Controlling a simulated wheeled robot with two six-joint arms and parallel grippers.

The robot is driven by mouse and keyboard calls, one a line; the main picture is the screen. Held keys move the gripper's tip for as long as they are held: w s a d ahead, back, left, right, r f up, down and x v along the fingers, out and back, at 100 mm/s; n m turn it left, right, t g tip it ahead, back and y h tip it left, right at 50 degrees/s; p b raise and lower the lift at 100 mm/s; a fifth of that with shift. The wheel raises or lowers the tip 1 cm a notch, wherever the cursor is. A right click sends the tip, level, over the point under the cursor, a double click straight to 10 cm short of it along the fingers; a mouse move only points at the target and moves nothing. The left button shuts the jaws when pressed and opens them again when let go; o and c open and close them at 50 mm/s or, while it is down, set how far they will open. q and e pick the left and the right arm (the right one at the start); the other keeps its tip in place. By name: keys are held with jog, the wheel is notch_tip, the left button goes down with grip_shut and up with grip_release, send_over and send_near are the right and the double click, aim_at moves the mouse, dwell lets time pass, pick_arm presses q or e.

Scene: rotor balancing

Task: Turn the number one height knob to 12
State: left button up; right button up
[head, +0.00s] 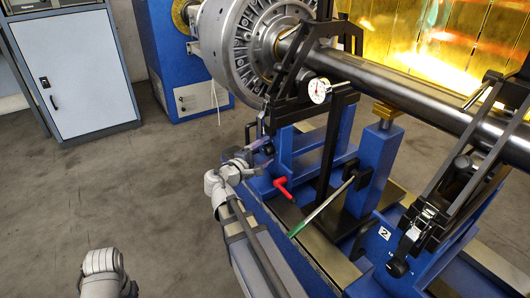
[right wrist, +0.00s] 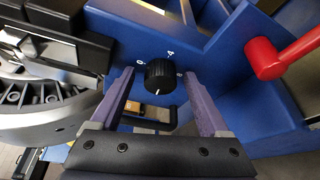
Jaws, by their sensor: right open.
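The black ribbed height knob (right wrist: 160,75) sits on a blue stand, with printed marks around it that include 0 and 4. A white pointer mark is on its lower edge, facing down in the right wrist view. My right gripper (right wrist: 158,80) is open, with one purple finger on each side of the knob and a gap to it on both sides. My left gripper is out of view.
A red lever (head: 281,186) sticks out right of the knob and also shows in the right wrist view (right wrist: 280,58). A second stand with a number 2 plate (head: 384,233) has its own black knob (head: 397,267). A steel shaft (head: 400,88) runs above. Open floor lies left.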

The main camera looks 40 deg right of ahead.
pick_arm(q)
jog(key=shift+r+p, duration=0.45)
pick_arm(e)
jog(key=v, duration=0.8)
jog(key=shift+d, duration=0.1)
